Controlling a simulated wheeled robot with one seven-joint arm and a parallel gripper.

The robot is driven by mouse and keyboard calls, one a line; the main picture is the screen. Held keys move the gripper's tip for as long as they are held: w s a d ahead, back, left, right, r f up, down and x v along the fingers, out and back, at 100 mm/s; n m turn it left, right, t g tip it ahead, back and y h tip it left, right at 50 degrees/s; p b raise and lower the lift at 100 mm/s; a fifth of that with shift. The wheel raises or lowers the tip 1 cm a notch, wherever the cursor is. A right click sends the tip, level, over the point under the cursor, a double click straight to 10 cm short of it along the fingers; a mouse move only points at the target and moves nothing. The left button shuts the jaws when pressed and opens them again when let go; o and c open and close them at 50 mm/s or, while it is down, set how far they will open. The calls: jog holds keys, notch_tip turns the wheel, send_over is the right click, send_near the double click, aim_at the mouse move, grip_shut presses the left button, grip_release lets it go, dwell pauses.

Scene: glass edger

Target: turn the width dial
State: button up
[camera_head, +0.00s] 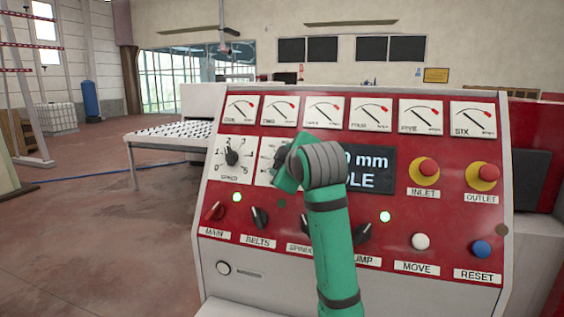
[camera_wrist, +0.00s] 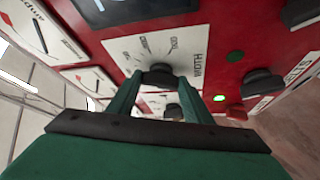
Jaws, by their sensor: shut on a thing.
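The width dial (camera_wrist: 158,73) is a black knob on a white scale plate, marked WIDTH, in the wrist view. My gripper (camera_wrist: 158,82) has its two green fingers on either side of this knob, shut on it. In the head view my gripper (camera_head: 284,168) and wrist cover the knob, and only the left part of its white plate (camera_head: 266,157) shows. The knob's pointer and exact setting cannot be made out.
The speed dial (camera_head: 232,157) sits just left. Below are the red main switch (camera_head: 214,211) and the black belts switch (camera_head: 260,217). My arm partly covers the display (camera_head: 375,170). Inlet (camera_head: 428,167) and outlet (camera_head: 489,171) buttons stand out at right. Gauges line the top.

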jog(key=o, duration=1.1)
jog(key=shift+c, duration=0.2)
jog(key=v, duration=1)
jog(key=shift+s+d, duration=0.15)
jog(key=shift+s, duration=0.2)
